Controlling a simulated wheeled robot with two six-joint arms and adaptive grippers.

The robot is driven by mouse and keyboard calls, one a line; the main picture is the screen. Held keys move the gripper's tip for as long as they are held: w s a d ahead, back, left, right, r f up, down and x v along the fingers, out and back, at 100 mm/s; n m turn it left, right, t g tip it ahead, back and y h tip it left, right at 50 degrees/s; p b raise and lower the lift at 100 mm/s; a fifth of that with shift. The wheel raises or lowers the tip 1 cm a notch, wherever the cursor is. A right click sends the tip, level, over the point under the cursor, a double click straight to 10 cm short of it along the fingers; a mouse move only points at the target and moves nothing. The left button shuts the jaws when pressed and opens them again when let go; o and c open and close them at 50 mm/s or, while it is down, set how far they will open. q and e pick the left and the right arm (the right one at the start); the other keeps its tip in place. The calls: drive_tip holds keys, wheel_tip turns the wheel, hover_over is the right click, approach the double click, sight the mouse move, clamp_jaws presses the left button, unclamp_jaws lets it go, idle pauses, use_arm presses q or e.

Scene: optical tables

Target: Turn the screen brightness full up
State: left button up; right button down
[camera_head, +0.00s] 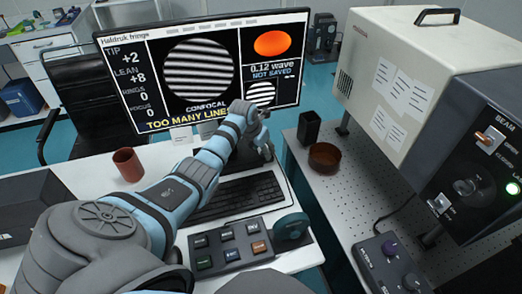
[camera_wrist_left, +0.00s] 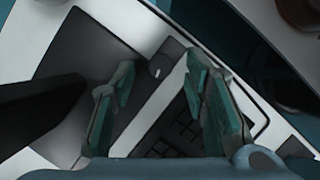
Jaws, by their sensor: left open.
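The screen (camera_head: 205,65) stands at the back of the white desk, lit, with striped fringes, an orange disc and the words "TOO MANY LINES". My left arm reaches across the desk to the screen's foot. My left gripper (camera_head: 262,150) is just below the screen's lower right part. In the left wrist view my left gripper (camera_wrist_left: 163,100) is open, with a finger on each side and nothing held. A small dark knob-like part (camera_wrist_left: 157,69) with a pale mark shows between and beyond the fingertips, apart from them. Whether it is the brightness control I cannot tell. My right gripper is out of view.
A keyboard (camera_head: 235,196) lies below my left gripper and also shows in the left wrist view (camera_wrist_left: 172,136). A button box (camera_head: 230,246) and a green round thing (camera_head: 291,228) are nearer. A brown cup (camera_head: 128,164) stands left. A beam cabinet (camera_head: 470,150) fills the right.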

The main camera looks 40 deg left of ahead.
use_arm(q)
drive_tip(key=shift+b+x, duration=0.3)
drive_tip(key=shift+x, duration=0.75)
drive_tip(key=shift+r, duration=0.1)
clamp_jaws()
drive_tip(key=shift+r+m, duration=0.1)
drive_tip(key=shift+m, duration=0.3)
drive_tip(key=shift+m+h+p, duration=0.3)
drive_tip(key=shift+m, duration=0.1)
unclamp_jaws()
drive_tip(key=v, duration=1.1)
drive_tip(key=shift+s+r, duration=0.2)
drive_tip(key=shift+r, duration=0.2)
